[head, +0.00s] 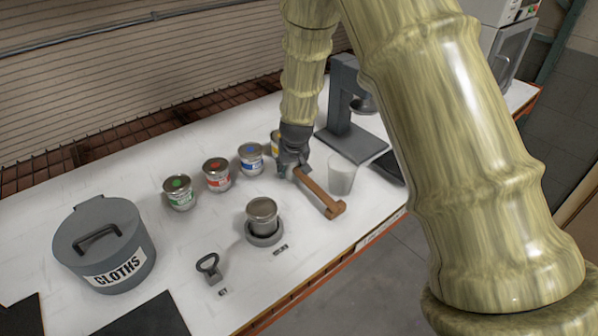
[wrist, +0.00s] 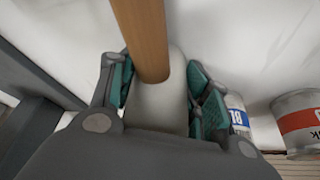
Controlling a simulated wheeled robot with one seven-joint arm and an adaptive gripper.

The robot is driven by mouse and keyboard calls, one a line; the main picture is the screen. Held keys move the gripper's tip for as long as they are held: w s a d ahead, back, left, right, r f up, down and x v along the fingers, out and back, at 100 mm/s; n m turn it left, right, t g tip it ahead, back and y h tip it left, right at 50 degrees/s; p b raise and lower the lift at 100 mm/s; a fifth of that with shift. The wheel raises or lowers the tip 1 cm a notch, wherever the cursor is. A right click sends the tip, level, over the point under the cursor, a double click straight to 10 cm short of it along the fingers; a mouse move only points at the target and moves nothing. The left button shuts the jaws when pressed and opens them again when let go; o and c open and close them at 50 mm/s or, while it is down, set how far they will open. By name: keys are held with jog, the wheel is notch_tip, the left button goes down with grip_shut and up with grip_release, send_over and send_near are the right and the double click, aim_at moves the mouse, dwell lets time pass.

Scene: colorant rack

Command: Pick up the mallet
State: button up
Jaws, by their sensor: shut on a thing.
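The mallet (head: 318,192) has a brown wooden handle that slants down to the right from my gripper (head: 290,170) and ends in a short wooden crosspiece over the white table. In the wrist view, the mallet's handle (wrist: 145,38) runs from the top edge to between the teal finger pads of my gripper (wrist: 163,92). The gripper is shut on the mallet. A pale rounded part also shows between the pads; I cannot tell if it belongs to the mallet. Whether the mallet touches the table is unclear.
A white cup (head: 341,175) stands close right of the mallet, with a grey stand (head: 345,125) behind. Several paint cans, including a red-labelled one (head: 218,175), line the left. A can on a round base (head: 262,216), a black-handled tool (head: 209,268) and a cloths bin (head: 103,243) stand nearer.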

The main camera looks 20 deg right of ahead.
aim_at(310, 184)
jog(key=shift+r+b, duration=0.4)
jog(key=shift+r, duration=0.3)
jog(key=shift+b+v, duration=0.65)
jog(key=shift+v, duration=0.45)
jog(key=s+b, duration=0.1)
jog(key=s, duration=0.4)
jog(key=s+r+b, duration=0.1)
jog(key=s, duration=0.4)
jog(key=s+b, duration=0.2)
jog(key=s, duration=0.3)
jog(key=shift+s+a+r, duration=0.15)
jog(key=shift+r, duration=0.15)
